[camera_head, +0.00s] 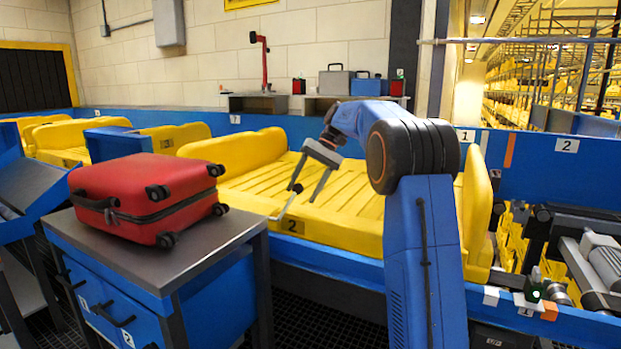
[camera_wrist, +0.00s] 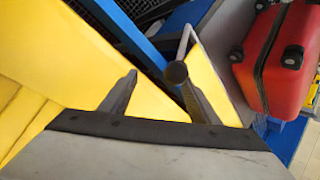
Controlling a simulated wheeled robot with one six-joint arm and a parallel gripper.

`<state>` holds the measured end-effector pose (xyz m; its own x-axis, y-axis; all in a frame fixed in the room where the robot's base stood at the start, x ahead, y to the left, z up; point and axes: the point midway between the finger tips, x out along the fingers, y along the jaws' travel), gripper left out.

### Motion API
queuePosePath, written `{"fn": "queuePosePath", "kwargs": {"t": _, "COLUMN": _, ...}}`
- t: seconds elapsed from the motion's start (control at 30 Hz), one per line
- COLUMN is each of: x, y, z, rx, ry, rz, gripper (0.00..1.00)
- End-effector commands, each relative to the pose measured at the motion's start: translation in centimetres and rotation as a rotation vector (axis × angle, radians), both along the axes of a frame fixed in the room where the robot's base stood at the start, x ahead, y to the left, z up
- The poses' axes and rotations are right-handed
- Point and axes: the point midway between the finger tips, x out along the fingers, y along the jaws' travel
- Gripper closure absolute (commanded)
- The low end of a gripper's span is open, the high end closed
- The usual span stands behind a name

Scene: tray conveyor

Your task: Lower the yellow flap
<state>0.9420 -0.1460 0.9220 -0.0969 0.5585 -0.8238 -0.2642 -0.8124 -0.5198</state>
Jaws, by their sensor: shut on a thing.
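The yellow tray numbered 2 (camera_head: 345,212) lies on the conveyor, with its ribbed floor in view. Its low front panel (camera_head: 340,242), which looks like the yellow flap, carries the 2 label; its tilt is hard to judge. A thin bent grey handle (camera_head: 282,209) with a dark knob rises at this front side. My gripper (camera_head: 308,190) points down at the handle's upper end. In the wrist view the knob (camera_wrist: 176,73) shows at the tips of my gripper (camera_wrist: 152,82), beside the right finger. The jaws are shut on the handle, though a gap shows between the fingers.
A red suitcase (camera_head: 150,196) lies on a grey-topped blue cabinet (camera_head: 165,262) to the left of the tray. More yellow trays (camera_head: 65,135) stand farther left. A blue rail (camera_head: 340,268) runs along the conveyor's front. Rollers and machinery (camera_head: 585,262) lie at the right.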

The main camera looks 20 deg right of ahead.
Motion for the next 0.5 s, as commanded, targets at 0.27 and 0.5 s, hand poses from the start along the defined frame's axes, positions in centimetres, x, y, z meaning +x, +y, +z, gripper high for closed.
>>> {"fn": "queuePosePath", "kwargs": {"t": 0.27, "x": 0.5, "y": -3.0, "z": 3.7, "rx": -0.005, "ry": -0.003, "rz": -0.004, "gripper": 0.56}}
{"fn": "queuePosePath", "kwargs": {"t": 0.5, "x": 1.1, "y": -5.3, "z": 7.2, "rx": -0.004, "ry": -0.003, "rz": -0.005, "gripper": 0.56}}
